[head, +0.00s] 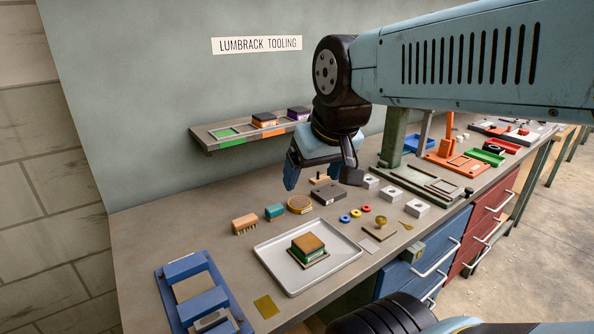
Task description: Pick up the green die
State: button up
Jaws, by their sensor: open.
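A block with a green band and a tan-brown top (308,244) sits on a thin plate in the white tray (268,262) at the front of the bench; the green band looks like the green die. My gripper (321,181) is open and empty, fingers pointing down, above the bench behind and slightly right of the tray. It is apart from the block. On the wall shelf (205,130), the slot with the green label (232,141) is empty.
A wooden brush (245,223), teal block (275,212), round tin (299,204) and dark plate (328,193) lie behind the tray. Blue rack (190,266) stands left. Small rings (356,213) and grey blocks (417,208) lie right. The press frame (394,137) stands farther right.

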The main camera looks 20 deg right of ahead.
aim_at(307, 246)
jog(key=z, duration=0.3)
jog(key=k, duration=1.45)
jog(key=z, duration=0.45)
